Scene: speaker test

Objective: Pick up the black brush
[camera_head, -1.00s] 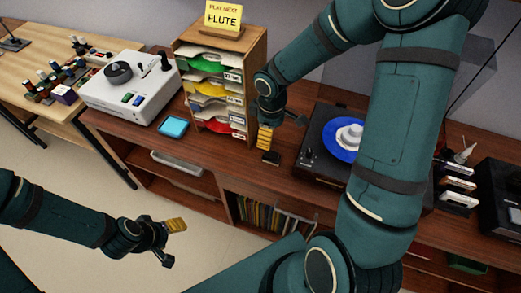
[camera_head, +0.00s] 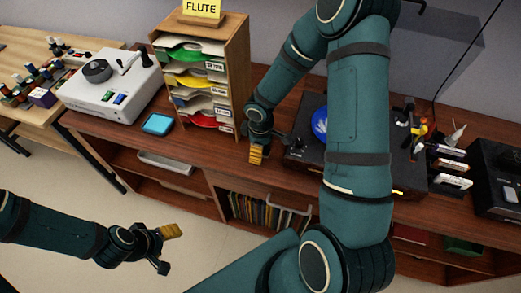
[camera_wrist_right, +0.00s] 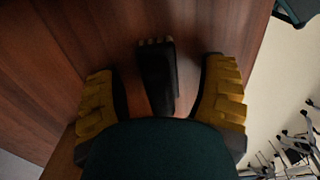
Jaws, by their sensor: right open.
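The black brush (camera_wrist_right: 157,80) lies on the brown wooden shelf top, seen in the right wrist view. My right gripper (camera_wrist_right: 159,72) is open, with one yellow-padded finger on each side of the brush and gaps between. In the head view my right gripper (camera_head: 257,152) is low over the shelf's front edge, and I cannot make out the brush there, likely hidden by the gripper. My left gripper (camera_head: 166,248) is open and empty over the floor at the lower left.
A wooden paper rack (camera_head: 240,75) stands just behind and left of my right gripper. A black turntable (camera_head: 300,155) with a blue record is to the right.

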